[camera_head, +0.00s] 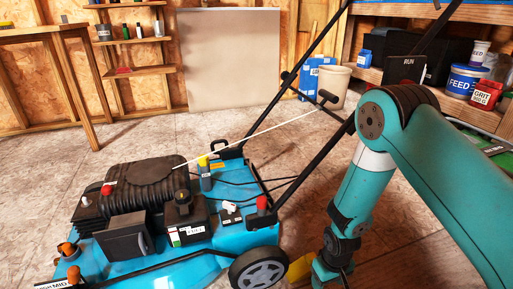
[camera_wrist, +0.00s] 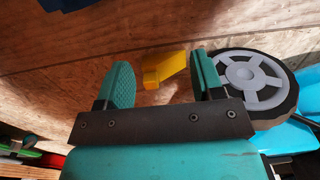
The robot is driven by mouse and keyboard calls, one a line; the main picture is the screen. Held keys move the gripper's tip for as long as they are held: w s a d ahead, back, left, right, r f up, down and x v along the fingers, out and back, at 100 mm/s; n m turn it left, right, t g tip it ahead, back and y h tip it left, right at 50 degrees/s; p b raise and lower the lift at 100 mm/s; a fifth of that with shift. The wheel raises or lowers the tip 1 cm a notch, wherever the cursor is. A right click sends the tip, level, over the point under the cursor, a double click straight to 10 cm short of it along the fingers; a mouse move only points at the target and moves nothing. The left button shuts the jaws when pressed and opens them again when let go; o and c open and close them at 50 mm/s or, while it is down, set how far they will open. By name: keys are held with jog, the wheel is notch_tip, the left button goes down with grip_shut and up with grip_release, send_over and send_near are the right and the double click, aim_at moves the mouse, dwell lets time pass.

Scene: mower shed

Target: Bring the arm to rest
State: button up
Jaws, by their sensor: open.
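My arm reaches from the right of the head view and bends down beside a blue lawn mower (camera_head: 190,262). My gripper is cut off at the bottom edge there. In the wrist view my gripper (camera_wrist: 162,80) is open, with two green pads apart and nothing held between them. Beyond the gap a yellow object (camera_wrist: 166,69) appears, and it also shows in the head view (camera_head: 301,267), partly hidden by my arm. The mower's grey wheel (camera_wrist: 252,82) is close to the right finger; I cannot tell whether they touch.
The mower's black handle (camera_head: 302,172) slants up towards the back right, with a white cord (camera_head: 255,135). A white bucket (camera_head: 332,84) stands behind. A shelf (camera_head: 487,117) with tubs is at the right. A wooden bench (camera_head: 40,32) stands at the left. Floor behind the mower is clear.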

jog(key=s+a+r+y+p, duration=0.1)
jog(key=a+r+p, duration=0.15)
jog(key=r, duration=1.15)
jog(key=a+r+y+p, duration=0.15)
jog(key=r+p, duration=0.25)
jog(key=r, duration=1.1)
jog(key=s+r+n+y+p, duration=0.15)
jog(key=s+r+p, duration=0.25)
jog(key=s+r, duration=0.65)
jog(key=s+r+n+p, duration=0.25)
jog(key=s+r, duration=0.45)
jog(key=r, duration=0.7)
notch_tip(320, 180, up, 36)
jog(key=p, duration=3.7)
jog(key=shift+w+a+r+m, duration=0.15)
jog(key=shift+w+a+m, duration=0.05)
jog(key=shift+a+m, duration=0.1)
jog(key=shift+d+r+p, duration=0.1)
jog(key=shift+r+p, duration=0.25)
jog(key=shift+p, duration=0.25)
jog(key=shift+c, duration=0.2)
jog(key=shift+r, duration=0.1)
jog(key=c, duration=1.1)
